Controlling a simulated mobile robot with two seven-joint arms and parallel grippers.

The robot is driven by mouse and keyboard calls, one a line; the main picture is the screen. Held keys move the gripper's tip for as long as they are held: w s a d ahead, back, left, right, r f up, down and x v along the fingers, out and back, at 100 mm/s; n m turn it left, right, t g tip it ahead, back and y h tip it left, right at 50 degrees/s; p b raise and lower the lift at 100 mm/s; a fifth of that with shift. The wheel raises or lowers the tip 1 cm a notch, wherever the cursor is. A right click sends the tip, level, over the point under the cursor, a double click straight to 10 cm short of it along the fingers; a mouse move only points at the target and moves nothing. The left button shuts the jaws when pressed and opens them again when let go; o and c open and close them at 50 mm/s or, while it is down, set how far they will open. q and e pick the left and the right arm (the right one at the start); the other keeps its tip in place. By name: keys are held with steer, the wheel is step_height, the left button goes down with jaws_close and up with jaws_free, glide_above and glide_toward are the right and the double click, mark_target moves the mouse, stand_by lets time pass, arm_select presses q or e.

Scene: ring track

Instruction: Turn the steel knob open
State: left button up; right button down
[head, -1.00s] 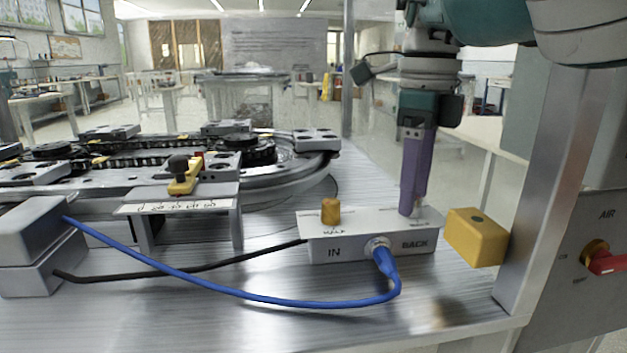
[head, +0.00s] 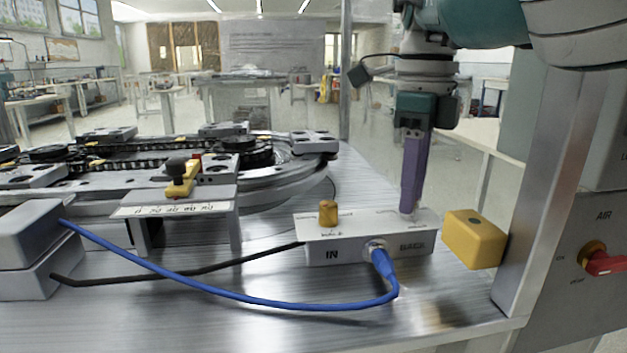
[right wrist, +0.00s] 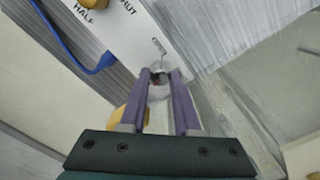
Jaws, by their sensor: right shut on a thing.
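The steel knob (right wrist: 158,76) sits on top of the white valve box (head: 345,252), near its right end. In the right wrist view it lies between the purple fingertips. My right gripper (head: 408,211) points down from above and is shut on it. In the head view the fingers hide nearly all of the knob. The printed mark by the knob is too small to read. My left gripper is in neither current view.
A brass knob (head: 328,213) stands on the box's left part. A blue hose (head: 250,295) plugs into the box front. A yellow block (head: 473,238) is close on the right, before a metal post (head: 550,190). A ring track (head: 270,165) lies behind left.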

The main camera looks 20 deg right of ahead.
steer(key=m, duration=0.2)
steer(key=shift+r+m+p, duration=0.1)
steer(key=shift+m+p, duration=0.2)
steer(key=shift+p, duration=0.1)
steer(key=m, duration=0.3)
steer(key=shift+m, duration=0.3)
steer(key=m, duration=0.8)
steer(key=shift+m, duration=0.6)
steer(key=c, duration=0.6)
jaws_free()
